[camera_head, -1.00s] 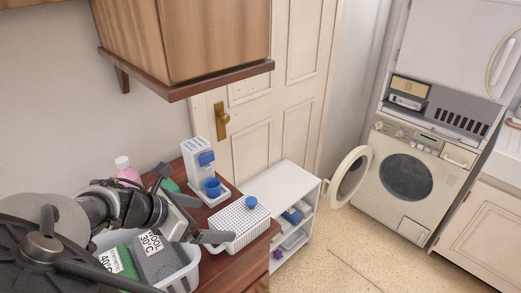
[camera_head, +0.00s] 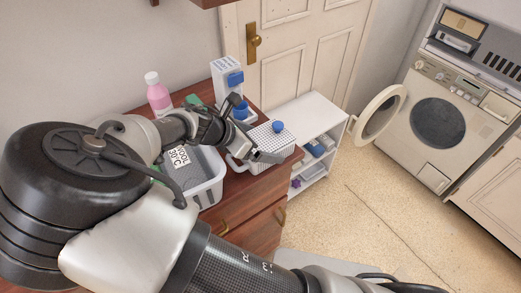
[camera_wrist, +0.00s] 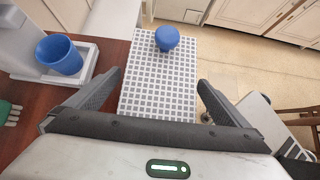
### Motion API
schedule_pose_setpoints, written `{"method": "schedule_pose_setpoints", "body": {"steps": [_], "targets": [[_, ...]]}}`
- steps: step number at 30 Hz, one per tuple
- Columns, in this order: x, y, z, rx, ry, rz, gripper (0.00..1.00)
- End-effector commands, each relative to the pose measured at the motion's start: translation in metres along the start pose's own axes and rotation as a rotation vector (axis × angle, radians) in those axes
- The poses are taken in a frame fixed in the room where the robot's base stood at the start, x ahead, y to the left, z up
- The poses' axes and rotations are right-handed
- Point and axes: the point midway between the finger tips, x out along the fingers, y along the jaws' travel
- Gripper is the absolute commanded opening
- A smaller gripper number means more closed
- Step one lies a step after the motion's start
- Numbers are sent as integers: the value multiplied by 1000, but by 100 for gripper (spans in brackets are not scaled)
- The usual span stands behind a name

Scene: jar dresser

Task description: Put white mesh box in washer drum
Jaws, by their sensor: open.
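The white mesh box (camera_head: 262,134) sits on the reddish-brown dresser, near its right end; a round blue knob or ball (camera_head: 278,127) is on its top. My gripper (camera_head: 252,135) is open at the box. In the wrist view the perforated top of the box (camera_wrist: 160,90) lies between the spread fingers (camera_wrist: 158,78), with the blue knob (camera_wrist: 167,39) beyond the tips. I cannot tell whether the fingers touch it. The washer (camera_head: 460,85) stands at the right, its round door (camera_head: 380,115) swung open to the left of the dark drum opening (camera_head: 438,122).
A white dispenser with a blue cup (camera_wrist: 60,55) stands left of the box. A pink bottle (camera_head: 158,93) and a white laundry basket (camera_head: 209,190) are on the dresser (camera_head: 262,178). A low white shelf (camera_head: 305,117) stands beyond it. The floor (camera_head: 350,215) before the washer looks clear.

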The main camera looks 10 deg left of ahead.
Motion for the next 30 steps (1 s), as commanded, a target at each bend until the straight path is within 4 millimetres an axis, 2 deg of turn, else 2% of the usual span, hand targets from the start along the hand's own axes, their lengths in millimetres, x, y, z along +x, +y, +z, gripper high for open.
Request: {"method": "schedule_pose_setpoints", "body": {"steps": [3,4,12,13,20,23,30], "targets": [[0,0,0,0,0,0,100],[0,0,0,0,0,0,97],[-1,0,0,1,0,0,51],[-1,0,0,1,0,0,49],[-4,0,3,2,1,0,49],[-13,1,11,3,2,1,49],[-48,1,46,4,5,4,49]]}}
